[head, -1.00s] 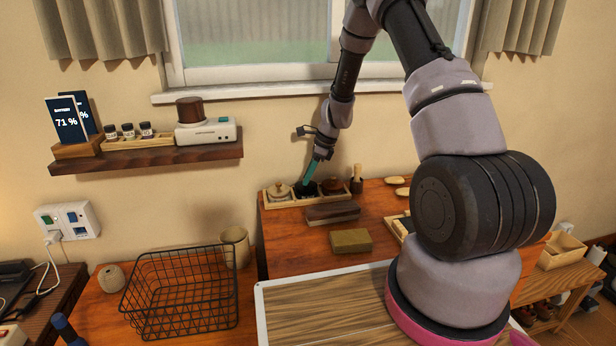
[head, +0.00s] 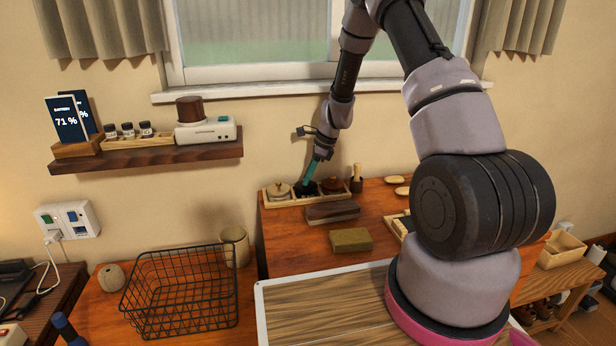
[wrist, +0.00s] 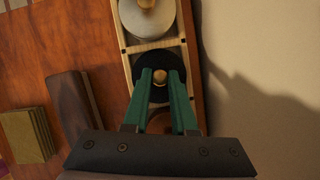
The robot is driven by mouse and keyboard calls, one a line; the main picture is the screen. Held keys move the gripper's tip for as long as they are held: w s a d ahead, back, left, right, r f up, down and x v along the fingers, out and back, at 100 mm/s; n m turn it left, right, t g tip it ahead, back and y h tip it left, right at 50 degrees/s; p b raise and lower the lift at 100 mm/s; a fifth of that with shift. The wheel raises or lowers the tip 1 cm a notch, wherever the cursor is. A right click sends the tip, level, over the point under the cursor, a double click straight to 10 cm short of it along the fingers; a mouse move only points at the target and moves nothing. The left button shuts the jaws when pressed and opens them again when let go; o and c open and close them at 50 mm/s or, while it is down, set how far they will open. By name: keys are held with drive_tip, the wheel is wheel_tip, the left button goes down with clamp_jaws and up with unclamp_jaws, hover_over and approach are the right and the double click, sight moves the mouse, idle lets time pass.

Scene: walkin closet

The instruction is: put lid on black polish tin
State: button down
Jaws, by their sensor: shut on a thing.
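My gripper (wrist: 160,85) has teal fingers pointing down, closed on the small brass-coloured knob of a round black lid (wrist: 149,64). The lid is over the middle compartment of a light wood tray (wrist: 124,30). The black tin's body is hidden beneath the lid and fingers, so I cannot tell whether the lid sits fully on it. In the head view my gripper (head: 307,186) reaches down into the tray, between a cream-lidded tin (head: 279,190) and a brown-lidded tin (head: 332,186).
A dark brown brush or block (head: 332,212) and an olive block (head: 351,239) lie in front of the tray. The wall is close behind the tray. A wire basket (head: 182,290) stands lower left.

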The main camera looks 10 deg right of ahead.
drive_tip(key=c, duration=0.6)
unclamp_jaws()
drive_tip(key=shift+c, duration=0.2)
drive_tip(key=o, duration=0.5)
drive_tip(key=shift+r, duration=3.55)
drive_tip(key=shift+c, duration=0.4)
